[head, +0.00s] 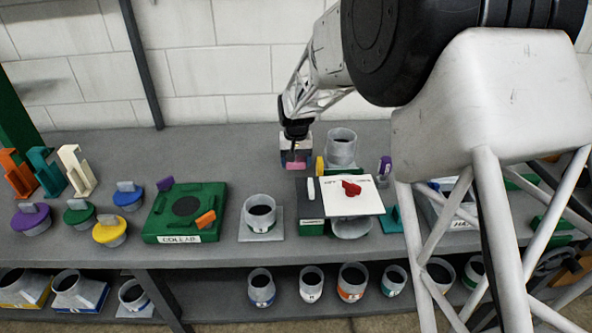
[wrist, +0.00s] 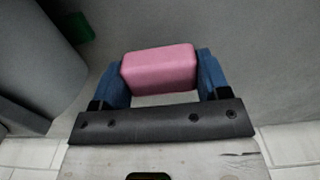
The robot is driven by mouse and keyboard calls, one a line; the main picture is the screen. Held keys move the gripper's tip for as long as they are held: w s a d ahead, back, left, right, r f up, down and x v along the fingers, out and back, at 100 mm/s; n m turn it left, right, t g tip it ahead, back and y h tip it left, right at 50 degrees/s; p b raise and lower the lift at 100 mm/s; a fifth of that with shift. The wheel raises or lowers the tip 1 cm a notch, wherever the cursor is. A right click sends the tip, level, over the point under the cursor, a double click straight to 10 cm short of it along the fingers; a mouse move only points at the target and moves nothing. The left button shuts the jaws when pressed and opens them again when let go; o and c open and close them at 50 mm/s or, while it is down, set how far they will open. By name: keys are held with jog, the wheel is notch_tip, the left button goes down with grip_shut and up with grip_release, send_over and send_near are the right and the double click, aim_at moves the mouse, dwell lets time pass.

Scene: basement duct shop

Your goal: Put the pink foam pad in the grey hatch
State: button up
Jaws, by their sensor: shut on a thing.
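The pink foam pad (wrist: 160,68) is held between the two blue fingers of my gripper (wrist: 162,78) in the wrist view. In the head view, my gripper (head: 295,154) is over the back of the bench, and the pad (head: 294,166) shows as a small pink patch at its lower end. I cannot tell for sure whether this piece is the grey hatch.
A grey pipe collar (head: 342,147) stands close right of my gripper, with a yellow piece beside it. A green fixture (head: 186,212) and another collar (head: 260,213) stand front left. Coloured caps are further left. The bench (head: 215,150) is clear left of my gripper.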

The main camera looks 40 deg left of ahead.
aim_at(296, 169)
jog(key=shift+f, duration=1.9)
jog(key=shift+f, duration=0.15)
jog(key=o, duration=0.9)
jog(key=shift+r, duration=6.15)
jog(key=shift+c, duration=0.4)
